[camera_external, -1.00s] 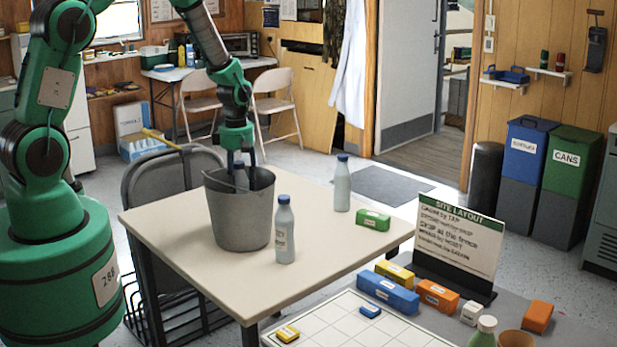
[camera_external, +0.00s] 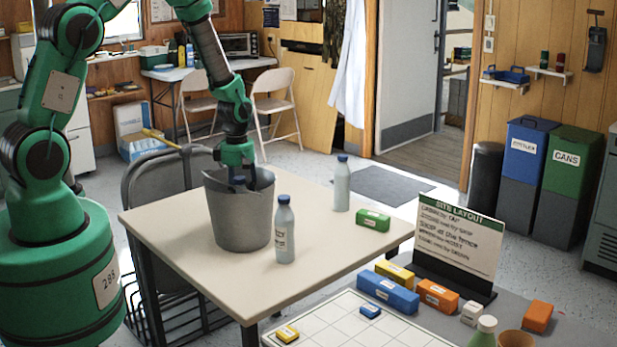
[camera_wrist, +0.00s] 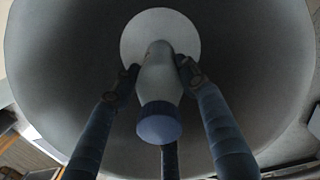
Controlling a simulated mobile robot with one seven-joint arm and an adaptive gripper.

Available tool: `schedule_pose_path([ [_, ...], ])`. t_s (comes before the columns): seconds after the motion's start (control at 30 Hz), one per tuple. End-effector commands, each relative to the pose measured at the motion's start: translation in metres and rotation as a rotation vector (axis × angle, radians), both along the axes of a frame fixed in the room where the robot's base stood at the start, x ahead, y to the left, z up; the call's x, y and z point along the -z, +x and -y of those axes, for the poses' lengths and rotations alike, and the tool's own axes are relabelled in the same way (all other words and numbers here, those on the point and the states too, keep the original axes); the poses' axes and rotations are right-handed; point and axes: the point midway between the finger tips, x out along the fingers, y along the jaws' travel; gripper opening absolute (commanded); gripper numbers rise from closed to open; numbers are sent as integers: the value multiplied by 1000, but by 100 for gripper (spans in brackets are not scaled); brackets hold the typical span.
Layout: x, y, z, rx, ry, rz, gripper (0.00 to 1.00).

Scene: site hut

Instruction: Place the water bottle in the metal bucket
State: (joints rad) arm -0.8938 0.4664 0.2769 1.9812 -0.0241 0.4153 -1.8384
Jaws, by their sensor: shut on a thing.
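The grey metal bucket (camera_external: 240,218) stands on the pale table; its dark inner wall fills most of the wrist view (camera_wrist: 60,60). My gripper (camera_external: 238,184) reaches down into the bucket's mouth. In the wrist view, its dark fingers (camera_wrist: 155,80) are shut on a pale water bottle (camera_wrist: 160,75) with a blue cap, which is inside the bucket, cap towards the camera. A pale round disc shows behind the bottle; I cannot tell whether the bottle touches the bucket's floor. The bucket wall hides most of this bottle in the external view.
Two more blue-capped bottles stand on the table (camera_external: 185,255): one right beside the bucket (camera_external: 285,232), one farther back (camera_external: 342,186). A green box (camera_external: 371,219) lies near the right edge.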

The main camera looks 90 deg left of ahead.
Motion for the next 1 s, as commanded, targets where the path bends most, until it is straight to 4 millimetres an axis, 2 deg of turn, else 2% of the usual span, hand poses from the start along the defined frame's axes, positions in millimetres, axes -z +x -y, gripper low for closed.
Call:
schedule_pose_path([
  [0.37, 2, 1, -1, 0, 2, 1, 0],
  [0.4, 2, 0, 0, 0, 1, 0, 49],
  [0.47, 2, 0, 0, 0, 1, 0, 61],
  [0.83, 0, 0, 0, 0, 1, 0, 62],
  [1.0, -8, 1, -1, 0, 1, 2, 62],
])
